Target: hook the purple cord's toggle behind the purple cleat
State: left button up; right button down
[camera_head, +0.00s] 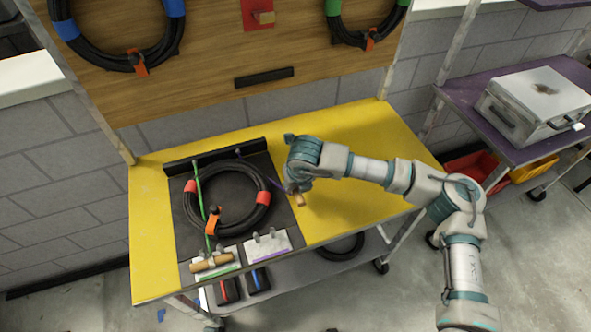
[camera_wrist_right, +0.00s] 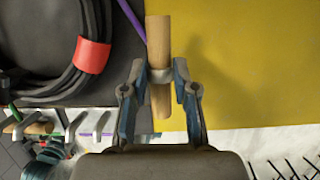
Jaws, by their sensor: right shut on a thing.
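My right gripper (camera_head: 296,188) is shut on a wooden toggle (camera_head: 299,200), above the boundary between the dark mat and the yellow table top. In the right wrist view the toggle (camera_wrist_right: 158,38) stands lengthwise between the fingers (camera_wrist_right: 160,78). The purple cord (camera_head: 257,168) runs from the black bar at the back of the mat to the gripper; it also shows in the wrist view (camera_wrist_right: 131,18). The purple cleat (camera_head: 268,244), a white plate with grey prongs and a purple stripe, is at the mat's front edge, left of and nearer than the gripper. My left gripper is not in view.
A coiled black cable (camera_head: 188,209) with red bands and an orange tie lies on the mat. The green cord (camera_head: 201,205) crosses it to a toggle (camera_head: 211,263) at the green cleat (camera_head: 228,271). The yellow table top (camera_head: 345,215) is clear under my right arm.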

aim_at(295, 189)
jog(key=shift+s+r, duration=0.25)
jog(key=shift+s, duration=0.05)
jog(key=shift+s+a+r+p, duration=0.1)
jog(key=shift+r+p, duration=1.15)
jog(key=shift+r, duration=0.9)
jog(key=shift+f, duration=0.1)
